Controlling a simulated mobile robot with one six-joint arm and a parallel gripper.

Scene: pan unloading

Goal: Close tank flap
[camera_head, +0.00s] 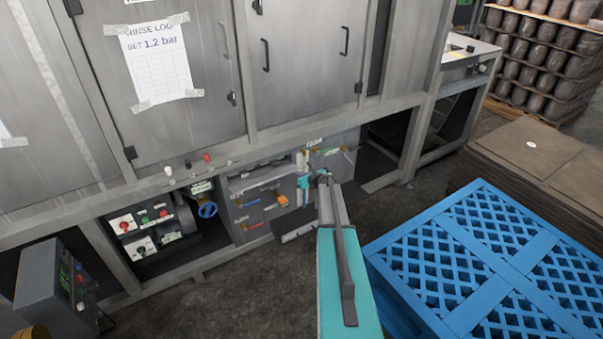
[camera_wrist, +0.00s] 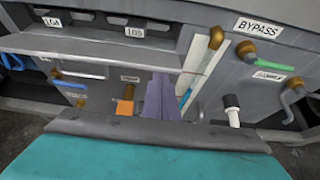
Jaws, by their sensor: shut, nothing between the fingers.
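The grey tank unit (camera_head: 250,205) sits low under the steel machine. A pale grey ledge that looks like its flap (camera_wrist: 95,48) juts out level below the labelled slots in the wrist view; I cannot tell for sure that it is the flap. It also shows as a grey edge (camera_head: 262,178) in the head view. My gripper (camera_wrist: 161,88) is shut and empty, its fingers pointing at the unit's front near the ledge's right end. Whether they touch it cannot be told. In the head view my arm hides much of the gripper.
Orange, red and blue valve handles stick out below the ledge. A BYPASS valve (camera_wrist: 245,50) and a black-and-white handle (camera_wrist: 232,108) stand to the right. A blue pallet (camera_head: 480,260) fills the right front. A grey control box (camera_head: 58,290) stands at left. Some floor between is clear.

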